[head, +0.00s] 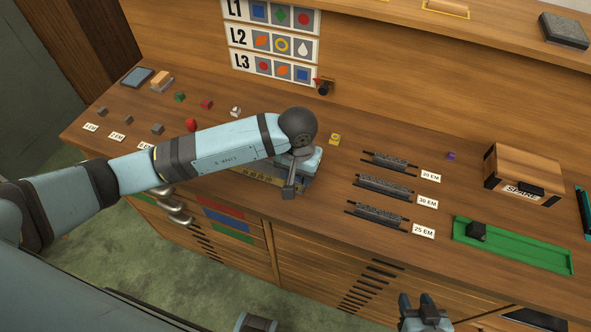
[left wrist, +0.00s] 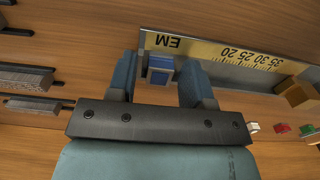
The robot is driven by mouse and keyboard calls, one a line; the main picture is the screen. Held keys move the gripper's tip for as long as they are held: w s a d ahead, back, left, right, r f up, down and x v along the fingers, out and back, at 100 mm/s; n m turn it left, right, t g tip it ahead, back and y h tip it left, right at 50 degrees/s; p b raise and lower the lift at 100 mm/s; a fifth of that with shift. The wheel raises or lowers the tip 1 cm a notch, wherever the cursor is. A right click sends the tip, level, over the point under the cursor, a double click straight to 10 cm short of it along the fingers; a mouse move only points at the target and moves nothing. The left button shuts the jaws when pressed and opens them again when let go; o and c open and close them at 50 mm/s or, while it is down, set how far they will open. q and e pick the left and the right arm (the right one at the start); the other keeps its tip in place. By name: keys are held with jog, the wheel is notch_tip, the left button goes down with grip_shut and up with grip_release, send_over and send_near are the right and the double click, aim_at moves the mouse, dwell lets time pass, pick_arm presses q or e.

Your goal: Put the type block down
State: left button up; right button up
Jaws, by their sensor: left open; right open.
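The type block, a small blue block (left wrist: 160,69), sits between the spread fingers of my left gripper (left wrist: 163,82) in the left wrist view, at the end of the brass EM gauge (left wrist: 210,47). My left gripper (head: 291,189) is open, with a gap beside the block. In the head view my arm and gripper hide the block and much of the gauge (head: 256,178). My right gripper (head: 424,304) is open and empty, in front of the bench at the bottom edge.
Coloured blocks, including a green one (head: 180,97) and a yellow one (head: 334,139), stand on the bench. Grey type rows (head: 385,186) lie right of my left gripper. A green tray (head: 520,248) holds a dark block (head: 476,231); the SPARE box (head: 524,172) stands behind it.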

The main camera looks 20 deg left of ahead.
pick_arm(q)
notch_tip(320, 180, up, 13)
jog(key=b, duration=0.2)
jog(key=shift+w, duration=0.1)
jog(key=shift+f, duration=0.1)
